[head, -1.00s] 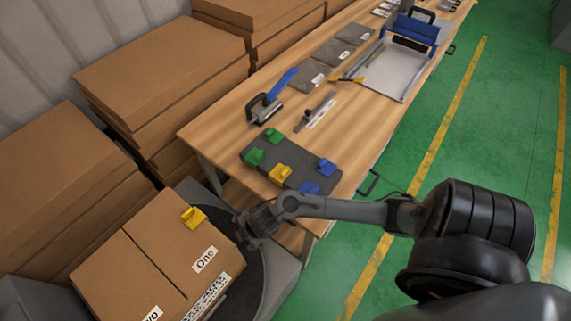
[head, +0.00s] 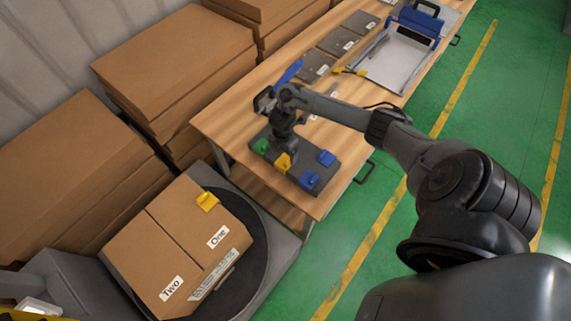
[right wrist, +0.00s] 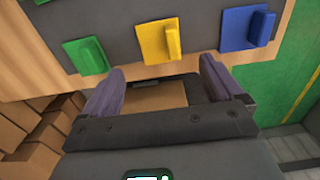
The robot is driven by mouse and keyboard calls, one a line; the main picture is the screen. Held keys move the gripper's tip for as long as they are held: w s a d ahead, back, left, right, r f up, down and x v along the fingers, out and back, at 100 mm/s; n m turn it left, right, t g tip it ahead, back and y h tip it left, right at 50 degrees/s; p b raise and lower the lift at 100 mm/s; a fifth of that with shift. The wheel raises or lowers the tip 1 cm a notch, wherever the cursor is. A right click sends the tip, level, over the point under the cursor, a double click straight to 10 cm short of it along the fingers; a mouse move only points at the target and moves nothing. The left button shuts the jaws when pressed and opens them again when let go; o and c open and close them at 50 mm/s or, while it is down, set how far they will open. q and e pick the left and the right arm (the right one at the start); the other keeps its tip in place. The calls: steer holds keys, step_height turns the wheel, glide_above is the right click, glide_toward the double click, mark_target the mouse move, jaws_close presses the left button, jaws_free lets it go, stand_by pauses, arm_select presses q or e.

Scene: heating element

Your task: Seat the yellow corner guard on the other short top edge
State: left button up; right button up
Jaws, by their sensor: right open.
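A yellow corner guard (head: 284,163) sits on the dark tray (head: 330,178) at the near end of the bench. In the right wrist view the yellow guard (right wrist: 160,38) stands between a green guard (right wrist: 85,56) and a blue one (right wrist: 245,28). My right gripper (head: 285,149) is over the tray, close to the yellow guard; its fingers (right wrist: 163,85) are apart and empty. The carton (head: 170,240), labelled One and Two, lies on the round turntable (head: 255,275). Another yellow guard (head: 207,201) sits on its far top edge. My left gripper is not in view.
Green (head: 261,146) and blue guards (head: 326,158) sit close around the yellow one on the tray. A blue-handled tool (head: 288,73) lies behind my right arm. Stacked cardboard (head: 175,70) stands left of the bench. The green floor on the right is clear.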

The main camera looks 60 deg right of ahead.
mark_target(284, 159)
steer(key=shift+s+d+f, duration=0.1)
steer(key=shift+d+f, duration=0.05)
steer(key=shift+f, duration=2.85)
steer(key=c, duration=1.1)
steer(key=shift+r, duration=0.2)
